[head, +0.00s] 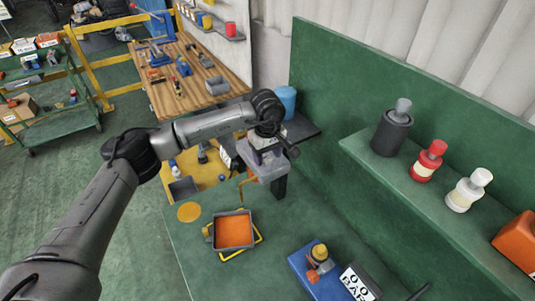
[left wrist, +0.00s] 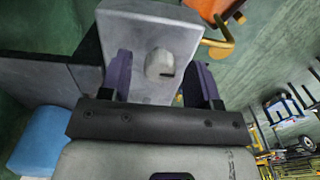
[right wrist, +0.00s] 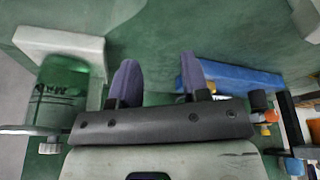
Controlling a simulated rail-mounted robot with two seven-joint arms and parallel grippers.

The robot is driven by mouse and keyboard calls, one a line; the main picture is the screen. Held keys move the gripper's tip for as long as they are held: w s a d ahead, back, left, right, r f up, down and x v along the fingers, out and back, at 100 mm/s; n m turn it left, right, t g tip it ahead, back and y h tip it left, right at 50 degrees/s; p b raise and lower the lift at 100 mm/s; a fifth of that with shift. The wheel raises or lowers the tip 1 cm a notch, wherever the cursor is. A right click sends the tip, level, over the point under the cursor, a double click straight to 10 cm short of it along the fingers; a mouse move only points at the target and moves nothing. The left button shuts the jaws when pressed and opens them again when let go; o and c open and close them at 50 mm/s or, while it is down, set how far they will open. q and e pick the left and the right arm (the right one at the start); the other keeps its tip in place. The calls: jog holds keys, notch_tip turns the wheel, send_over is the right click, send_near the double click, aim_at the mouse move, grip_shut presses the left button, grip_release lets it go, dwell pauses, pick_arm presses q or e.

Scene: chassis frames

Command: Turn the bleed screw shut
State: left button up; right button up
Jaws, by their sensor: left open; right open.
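A pale grey block (head: 266,168) stands on a dark post near the middle of the head view. In the left wrist view the block (left wrist: 145,30) carries a small light grey knob (left wrist: 160,65) with a dark slot, which looks like the bleed screw. My left gripper (head: 268,148) is at the block. Its open purple fingers (left wrist: 162,68) are on either side of the knob, with gaps showing. The knob is hidden in the head view. My right gripper (right wrist: 160,65) is open and empty over the green bench.
A tray with an orange inside (head: 213,240) and a blue block with a yellow-capped fitting (head: 303,277) are on the bench, beside a display (head: 360,284). Several bottles, including a red one (head: 427,162), stand on the green shelf. A blue cylinder (head: 286,98) is behind my left gripper.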

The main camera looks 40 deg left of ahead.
aim_at(267, 156)
pick_arm(q)
notch_tip(267, 156, up, 14)
jog(key=shift+b, duration=0.45)
jog(key=shift+f, duration=0.1)
dwell(0.4)
